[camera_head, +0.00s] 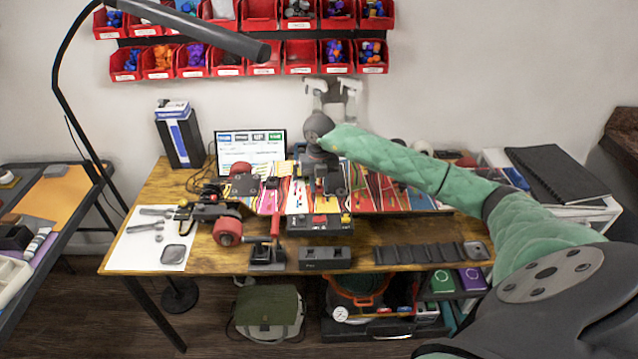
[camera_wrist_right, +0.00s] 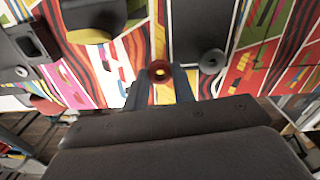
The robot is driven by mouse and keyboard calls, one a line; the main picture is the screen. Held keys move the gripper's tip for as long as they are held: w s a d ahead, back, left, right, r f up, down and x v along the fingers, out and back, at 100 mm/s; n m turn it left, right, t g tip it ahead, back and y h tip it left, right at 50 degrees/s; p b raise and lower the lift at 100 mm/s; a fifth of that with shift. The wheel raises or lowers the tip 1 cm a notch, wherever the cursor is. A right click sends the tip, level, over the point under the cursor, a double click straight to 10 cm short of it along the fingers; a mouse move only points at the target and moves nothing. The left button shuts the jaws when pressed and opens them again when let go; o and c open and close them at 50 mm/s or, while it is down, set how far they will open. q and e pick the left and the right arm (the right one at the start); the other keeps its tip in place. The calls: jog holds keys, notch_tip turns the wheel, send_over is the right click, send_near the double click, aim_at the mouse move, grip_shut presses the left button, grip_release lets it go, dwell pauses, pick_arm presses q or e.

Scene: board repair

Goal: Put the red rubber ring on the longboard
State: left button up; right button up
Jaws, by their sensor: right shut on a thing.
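The longboard (camera_head: 395,196) lies across the back of the table with its striped, colourful side up; its deck (camera_wrist_right: 112,62) fills the upper part of the wrist view. My right gripper (camera_head: 322,182) is over the middle of the longboard. In the wrist view my right gripper (camera_wrist_right: 161,82) is shut on the red rubber ring (camera_wrist_right: 160,66), which has a yellowish centre. Beside the ring is a dark plate (camera_wrist_right: 193,32) with a round grey part (camera_wrist_right: 211,61) on the deck. I cannot tell whether the ring touches the board. The head view does not clearly show the ring.
A truck with a red wheel (camera_head: 227,232) sits at the front left. A white sheet with tools (camera_head: 146,255), a black block (camera_head: 326,259) and a dark tool roll (camera_head: 418,253) lie along the front. A monitor (camera_head: 252,147) stands behind. A lamp arm (camera_head: 195,33) hangs above.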

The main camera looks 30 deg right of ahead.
jog(key=shift+f+b, duration=0.3)
jog(key=shift+b, duration=0.1)
dwell(0.7)
jog(key=shift+f+b, duration=0.3)
jog(key=shift+b, duration=0.1)
jog(key=o, duration=0.9)
jog(key=shift+c, duration=0.9)
notch_tip(320, 180, up, 8)
jog(key=p, duration=0.2)
jog(key=shift+f+p, duration=0.25)
jog(key=shift+p, duration=0.05)
dwell(0.4)
